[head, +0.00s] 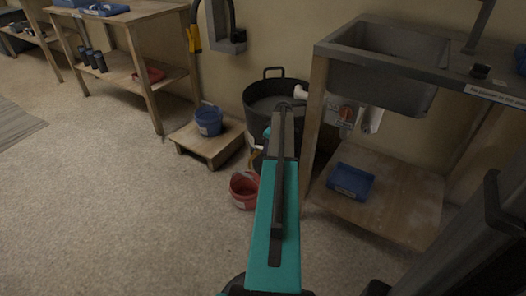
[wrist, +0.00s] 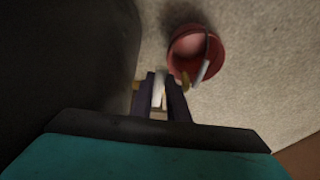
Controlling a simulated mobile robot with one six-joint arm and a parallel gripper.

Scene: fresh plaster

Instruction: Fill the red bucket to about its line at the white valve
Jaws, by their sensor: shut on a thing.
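The red bucket (head: 243,191) stands on the floor in front of the large black tub (head: 253,112), just left of my arm. In the wrist view the bucket (wrist: 178,69) is seen from above, with a pinkish inside and a pale strip at its right. Its fill line and water level cannot be made out. My gripper (wrist: 162,90) is shut on a white piece, the handle of the white valve (wrist: 159,88). Brass parts show on both sides of the fingers, the right one by the bucket's rim. In the head view my arm hides the fingers.
A blue bucket (head: 209,120) stands on a low wooden platform (head: 197,143). A sink bench (head: 392,192) with a blue tray (head: 350,181) on its lower shelf is at the right. The floor at left and front is clear.

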